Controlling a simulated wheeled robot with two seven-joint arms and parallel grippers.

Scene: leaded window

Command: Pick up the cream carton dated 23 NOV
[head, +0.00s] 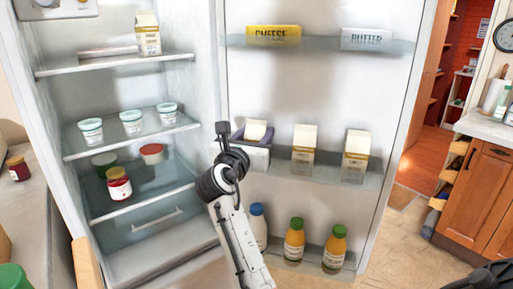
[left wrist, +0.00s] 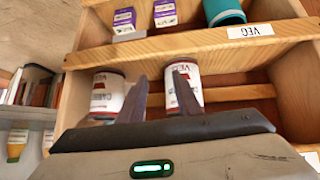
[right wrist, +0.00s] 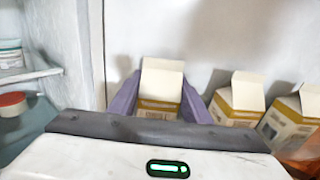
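Three cream cartons stand in a row on the middle door shelf: a left one (head: 256,130), a middle one (head: 304,143) and a right one (head: 356,150). A similar carton (head: 147,36) stands on the top shelf inside the fridge. No date is legible. My right gripper (head: 255,143) is at the left door carton. In the right wrist view its purple fingers lie on both sides of this carton (right wrist: 160,88), with no clear gap; whether they press on it cannot be told. My left gripper (left wrist: 156,75) is open and empty, away from the fridge, facing two cans.
Jars and tubs fill the fridge shelves.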

